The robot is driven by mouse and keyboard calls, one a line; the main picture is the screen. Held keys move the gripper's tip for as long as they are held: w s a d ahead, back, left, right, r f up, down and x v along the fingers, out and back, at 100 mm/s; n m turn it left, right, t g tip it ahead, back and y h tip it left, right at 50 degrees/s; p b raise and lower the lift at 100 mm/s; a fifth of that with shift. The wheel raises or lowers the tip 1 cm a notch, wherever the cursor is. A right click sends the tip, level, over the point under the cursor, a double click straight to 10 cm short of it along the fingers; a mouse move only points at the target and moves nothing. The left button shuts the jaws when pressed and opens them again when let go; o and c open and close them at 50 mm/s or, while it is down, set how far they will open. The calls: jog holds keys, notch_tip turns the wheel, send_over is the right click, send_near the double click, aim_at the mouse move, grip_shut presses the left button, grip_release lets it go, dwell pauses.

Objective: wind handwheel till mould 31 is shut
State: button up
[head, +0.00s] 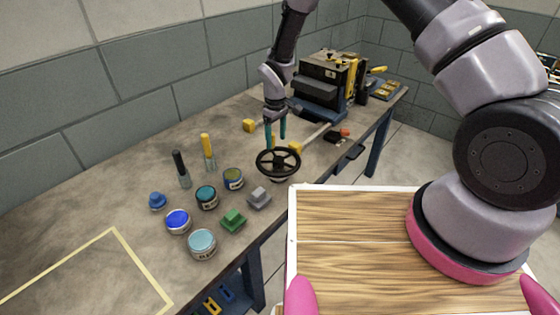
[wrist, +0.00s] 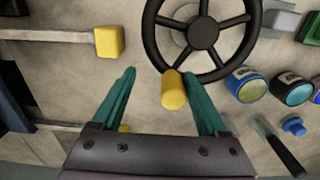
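The black handwheel (head: 278,162) stands on the workbench below my gripper (head: 276,143). In the wrist view the handwheel (wrist: 246,38) shows its spokes, hub and a yellow handle (wrist: 174,90) at its rim. My gripper (wrist: 158,76) is open, with its teal fingers on either side of the yellow handle. The handle lies nearer the right finger; I cannot tell whether they touch. A dark mould press with yellow plates (head: 325,78) stands at the back of the bench. No number 31 is readable, and I cannot tell whether the mould is shut.
Several paint tins, including a light blue one (head: 202,243), stand left of the wheel with a green block (head: 233,220) and a grey block (head: 259,198). A yellow-outlined area (head: 118,232) at the front left is empty.

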jog(key=shift+a+r, duration=0.1)
jog(key=shift+r, duration=0.5)
jog(key=shift+s+r, duration=0.15)
jog(key=shift+r, duration=3.7)
jog(key=s+d+r+m+t, duration=0.1)
jog(key=d+r+m, duration=0.1)
jog(key=d+r, duration=0.6)
jog(key=s+d+r+m+t+y, duration=0.1)
jog(key=d+r+m, duration=0.2)
jog(key=r, duration=0.8)
jog(key=s+d+r+m+t, duration=0.1)
jog(key=d+r+m, duration=0.1)
jog(key=d+r, duration=0.6)
jog(key=s+d+r+m+t, duration=0.1)
jog(key=s+d+r+m, duration=0.1)
jog(key=s, duration=0.4)
jog(key=s+d+r+m+t, duration=0.1)
jog(key=s+d+r+m, duration=0.2)
jog(key=s+d+r, duration=0.2)
jog(key=s+d+r+m+t+y, duration=0.1)
jog(key=s+d+r+m+t, duration=0.1)
jog(key=s+r, duration=0.3)
jog(key=s+d, duration=0.1)
jog(key=s, duration=0.3)
jog(key=shift+d+r+m, duration=0.25)
jog(key=shift+r+m, duration=0.05)
jog(key=shift+r, duration=0.05)
